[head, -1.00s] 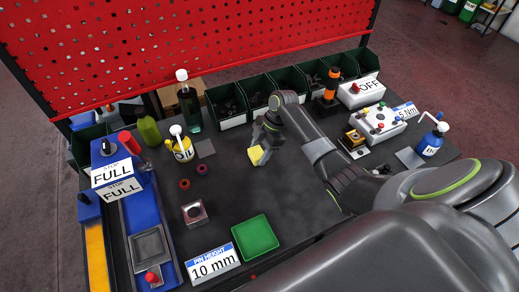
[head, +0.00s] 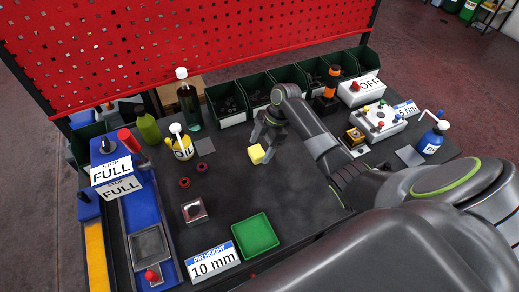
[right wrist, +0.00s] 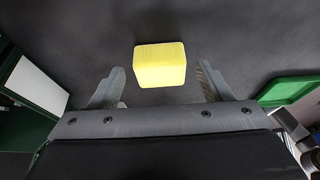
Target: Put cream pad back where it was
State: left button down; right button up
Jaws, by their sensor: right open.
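The cream pad, a pale yellow block (head: 256,154), rests on the dark table near its middle. It also shows in the right wrist view (right wrist: 160,66), just beyond the fingertips and centred between them. My right gripper (head: 265,146) is open, one finger on either side of the pad's line, with a visible gap to the pad in the right wrist view. My left gripper is not in view.
A green tray (head: 255,235) lies toward the front. Green bins (head: 227,103) line the back. Bare table surrounds the pad.

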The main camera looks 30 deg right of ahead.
jog(key=b+v, duration=0.2)
jog(key=v, duration=0.8)
jog(key=shift+r, duration=0.2)
jog(key=shift+d, duration=0.1)
